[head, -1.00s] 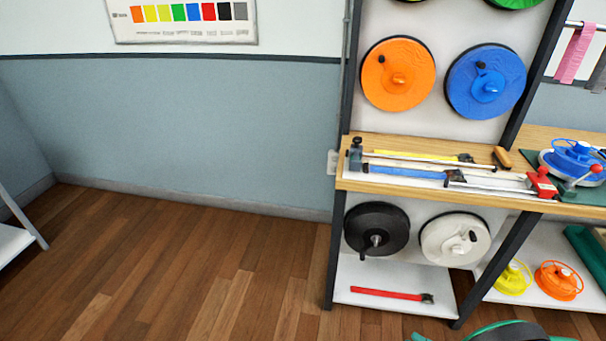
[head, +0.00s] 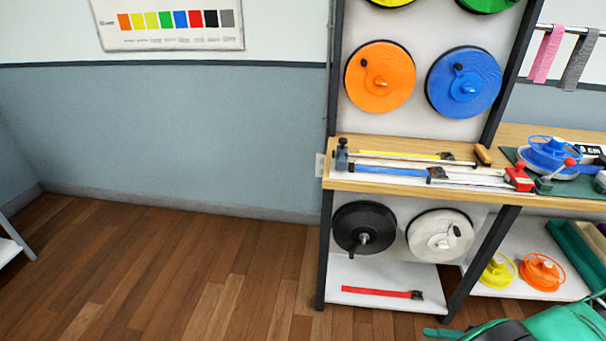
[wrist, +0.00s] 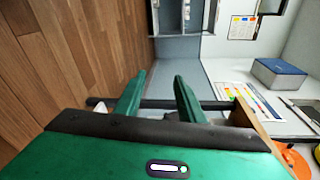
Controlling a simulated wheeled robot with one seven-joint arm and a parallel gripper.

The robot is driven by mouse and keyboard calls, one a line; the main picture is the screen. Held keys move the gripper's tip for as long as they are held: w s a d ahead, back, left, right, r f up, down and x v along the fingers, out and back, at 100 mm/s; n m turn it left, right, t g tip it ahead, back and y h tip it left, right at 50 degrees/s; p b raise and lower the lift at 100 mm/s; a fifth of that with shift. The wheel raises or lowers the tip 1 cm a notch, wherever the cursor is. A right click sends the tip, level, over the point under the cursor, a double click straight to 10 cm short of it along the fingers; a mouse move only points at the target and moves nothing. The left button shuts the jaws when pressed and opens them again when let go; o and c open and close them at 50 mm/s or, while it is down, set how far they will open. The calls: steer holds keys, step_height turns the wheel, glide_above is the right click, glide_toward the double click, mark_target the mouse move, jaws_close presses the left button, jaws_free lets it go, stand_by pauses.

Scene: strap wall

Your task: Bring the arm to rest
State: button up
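My gripper (wrist: 158,92) shows in the wrist view with its two green fingers apart. I see nothing held between the fingertips. In the head view a green and black part of my arm (head: 560,325) shows at the bottom right corner, in front of the lower shelf area. Most of the arm is outside that view.
A strap rack holds an orange reel (head: 380,77), a blue reel (head: 464,82), a black reel (head: 364,229) and a white reel (head: 440,235). Straps lie on a wooden worktop (head: 365,186). A red strap (head: 375,292) lies on the low shelf. The wooden floor (head: 180,275) at left is clear.

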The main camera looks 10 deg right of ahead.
steer(key=w+d+r+n+g+h, duration=0.1)
steer(key=d+r+g+h, duration=0.15)
steer(key=r, duration=0.65)
steer(key=w+d+r+g+h, duration=0.1)
steer(key=w+r+g+h, duration=0.2)
steer(key=r, duration=0.6)
steer(key=d+r+n+g+h, duration=0.1)
steer(key=d+r+g+h, duration=0.2)
steer(key=r, duration=0.6)
steer(key=s+a+r+h, duration=0.2)
steer(key=a+r+h, duration=0.35)
steer(key=r, duration=0.75)
steer(key=s+a+r+m+t, duration=0.1)
steer(key=s+a+r, duration=0.6)
steer(key=s+r, duration=0.1)
steer(key=shift+s+a+h, duration=0.2)
steer(key=shift+s+h, duration=0.2)
steer(key=shift+s, duration=0.1)
steer(key=shift+t, duration=0.25)
steer(key=shift+w+f, duration=0.3)
steer(key=shift+w, duration=0.3)
steer(key=shift+c, duration=0.6)
